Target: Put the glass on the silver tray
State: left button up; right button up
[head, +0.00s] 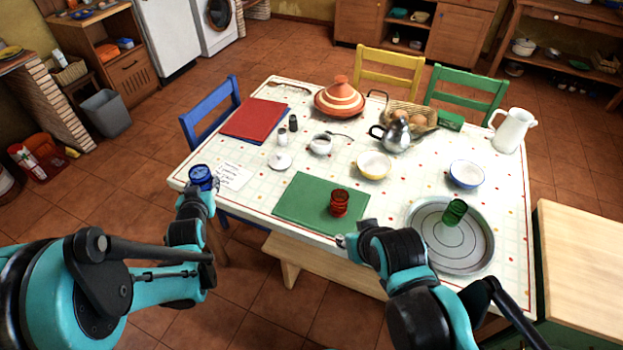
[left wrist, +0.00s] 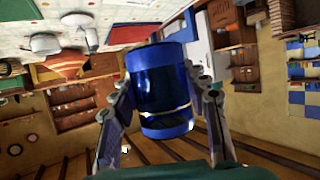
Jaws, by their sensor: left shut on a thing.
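A blue glass (head: 201,177) is at the left front corner of the table, held in my left gripper (head: 203,190). In the left wrist view the blue glass (left wrist: 160,90) fills the space between the two fingers, which press on its sides. The round silver tray (head: 468,252) lies at the right front of the table, partly behind my right arm. A green glass (head: 455,212) stands on it. A red glass (head: 340,203) stands on a green mat (head: 300,200). My right gripper (head: 345,240) is near the table's front edge; its fingers are too small to judge.
A yellow-rimmed bowl (head: 374,165), a blue-rimmed bowl (head: 467,174), a kettle (head: 396,134) and a white pitcher (head: 512,130) stand behind the mat and tray. A white paper (head: 234,176) lies beside the blue glass. A bench (head: 325,268) is below the front edge.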

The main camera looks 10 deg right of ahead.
aim_at(446, 248)
jog(key=k+l, duration=0.15)
jog(key=l, duration=0.25)
jog(key=k+l, duration=0.2)
jog(key=l, duration=0.15)
jog(key=k+l, duration=0.15)
jog(key=l, duration=0.25)
jog(key=k+l, duration=0.2)
jog(key=l, duration=0.15)
jog(key=k+l, duration=0.15)
jog(key=l, duration=0.25)
jog(key=k+l, duration=0.2)
jog(key=l, duration=0.15)
jog(key=k+l, duration=0.15)
jog(key=l, duration=0.25)
